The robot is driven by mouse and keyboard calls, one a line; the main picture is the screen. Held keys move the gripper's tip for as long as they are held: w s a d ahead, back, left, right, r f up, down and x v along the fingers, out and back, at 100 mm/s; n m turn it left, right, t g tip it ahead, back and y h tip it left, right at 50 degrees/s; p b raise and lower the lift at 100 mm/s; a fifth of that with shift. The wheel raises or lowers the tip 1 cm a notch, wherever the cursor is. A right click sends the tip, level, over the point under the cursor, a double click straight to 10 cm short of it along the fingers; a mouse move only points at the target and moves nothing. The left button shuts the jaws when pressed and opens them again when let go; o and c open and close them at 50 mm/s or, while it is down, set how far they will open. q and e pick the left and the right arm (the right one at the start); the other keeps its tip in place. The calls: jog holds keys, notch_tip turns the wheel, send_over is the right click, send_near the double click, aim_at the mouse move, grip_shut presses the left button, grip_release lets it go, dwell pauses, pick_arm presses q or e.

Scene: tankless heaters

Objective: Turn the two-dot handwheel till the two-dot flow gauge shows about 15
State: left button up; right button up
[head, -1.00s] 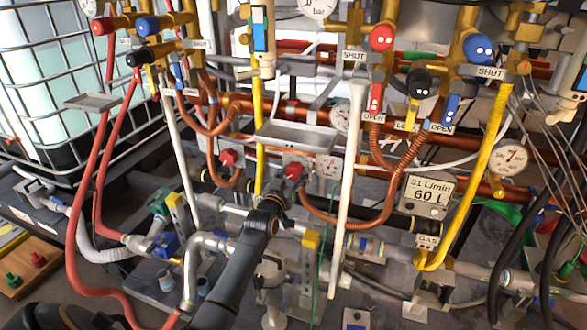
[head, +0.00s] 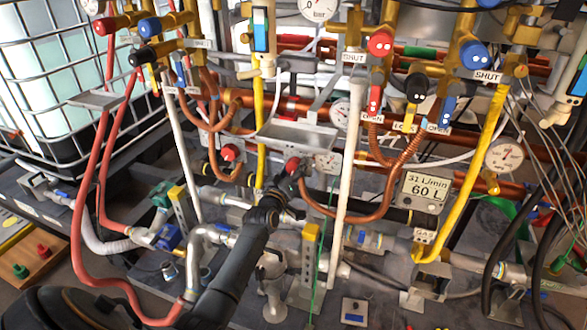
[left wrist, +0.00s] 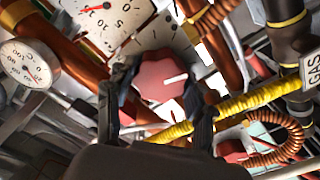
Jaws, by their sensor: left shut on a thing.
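My left gripper (head: 283,182) reaches up to a red handwheel (head: 293,166) in the middle of the pipework. In the left wrist view its two fingers (left wrist: 158,108) stand on either side of the red handwheel (left wrist: 163,78), shut on it. A white mark on the wheel points right. In the head view the gauge plate (head: 327,163) is too small to read. No dots show clearly on wheel or gauge.
A second red handwheel (head: 229,152) is to the left; it shows low right in the wrist view (left wrist: 235,150). A display (head: 424,190) reads about 31 L/min and 60 L. A grey tray (head: 297,136), a white pipe (head: 346,170) and copper hoses crowd the space.

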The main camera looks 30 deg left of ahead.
pick_arm(q)
jog(key=o, duration=1.2)
jog(key=shift+c, duration=0.2)
jog(key=v, duration=1.2)
jog(key=shift+f, duration=0.1)
